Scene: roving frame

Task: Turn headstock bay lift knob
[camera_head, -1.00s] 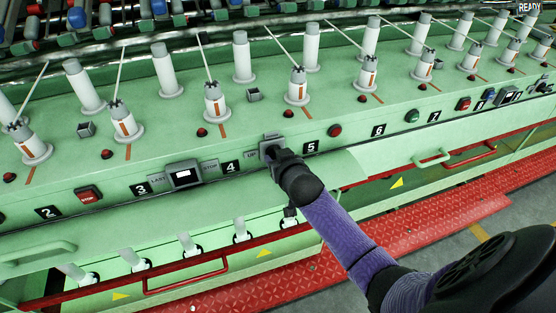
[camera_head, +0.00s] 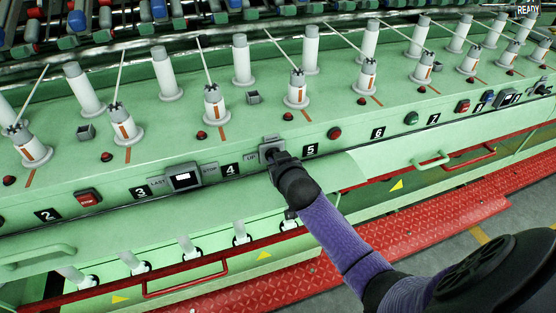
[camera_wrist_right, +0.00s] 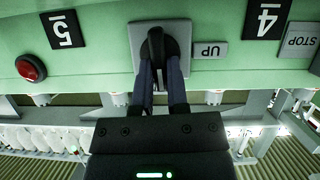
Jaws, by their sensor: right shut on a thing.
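The lift knob is a black knob (camera_wrist_right: 156,44) on a grey square plate (camera_wrist_right: 178,62) on the green machine front, with an "UP" label (camera_wrist_right: 210,49) beside it. In the head view the plate (camera_head: 271,146) sits between number plates 4 and 5. My right gripper (camera_wrist_right: 157,65) is shut on the knob, with one finger on each side of it. In the head view my right gripper (camera_head: 277,157) reaches the knob from below and hides most of it. My left gripper is in neither current view.
A red button (camera_wrist_right: 31,68) is beside plate 5. Red rails (camera_head: 185,275) and handles run below. White spindles with threads stand on the green top.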

